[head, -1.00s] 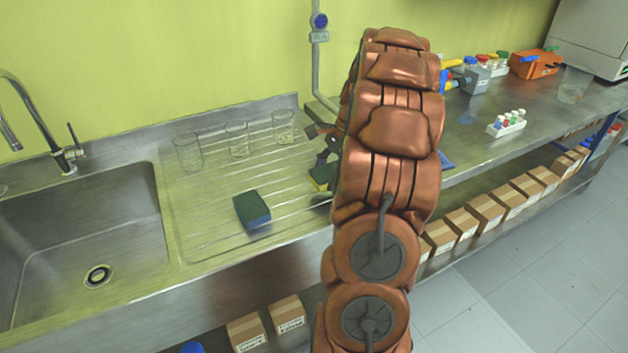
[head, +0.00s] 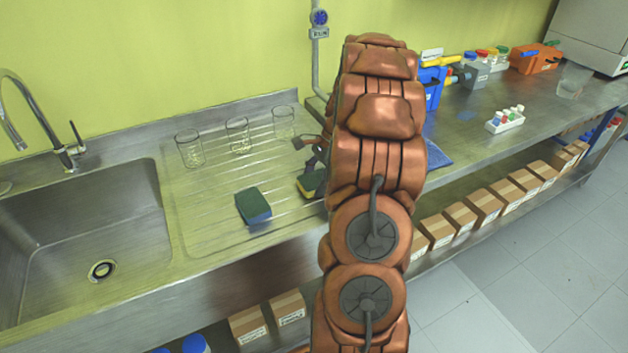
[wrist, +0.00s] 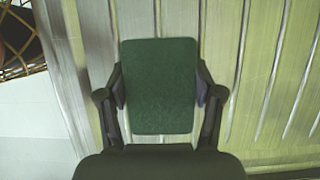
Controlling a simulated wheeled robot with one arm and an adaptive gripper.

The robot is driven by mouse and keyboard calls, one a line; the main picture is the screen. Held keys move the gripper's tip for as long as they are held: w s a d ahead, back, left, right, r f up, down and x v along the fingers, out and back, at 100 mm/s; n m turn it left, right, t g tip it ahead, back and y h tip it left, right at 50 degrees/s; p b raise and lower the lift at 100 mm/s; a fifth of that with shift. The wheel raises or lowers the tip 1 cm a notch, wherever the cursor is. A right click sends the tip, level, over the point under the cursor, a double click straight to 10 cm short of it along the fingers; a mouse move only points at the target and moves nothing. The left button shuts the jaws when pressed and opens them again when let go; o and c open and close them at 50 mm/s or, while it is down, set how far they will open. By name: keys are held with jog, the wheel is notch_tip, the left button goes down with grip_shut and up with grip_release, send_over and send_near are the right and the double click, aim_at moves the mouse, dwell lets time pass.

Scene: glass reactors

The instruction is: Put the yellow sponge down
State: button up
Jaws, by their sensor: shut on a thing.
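The yellow sponge (head: 309,185) has a green scouring face and is partly hidden by my arm in the head view. In the wrist view its green face (wrist: 160,85) fills the space between the fingers. My gripper (wrist: 160,98) is shut on its two sides. It holds the sponge over the right part of the ribbed steel drainboard (head: 215,225). I cannot tell whether the sponge touches the drainboard. Most of my gripper is hidden behind my arm in the head view.
A second sponge, green with a blue side (head: 253,206), lies on the drainboard to the left. Several glass beakers (head: 238,136) stand along the back. The sink basin (head: 80,240) is further left. A blue mat (head: 437,153) lies on the bench to the right.

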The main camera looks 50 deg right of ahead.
jog(key=shift+f, duration=0.15)
jog(key=o, duration=1.1)
jog(key=shift+r, duration=0.3)
jog(key=b+v, duration=0.3)
jog(key=v, duration=0.9)
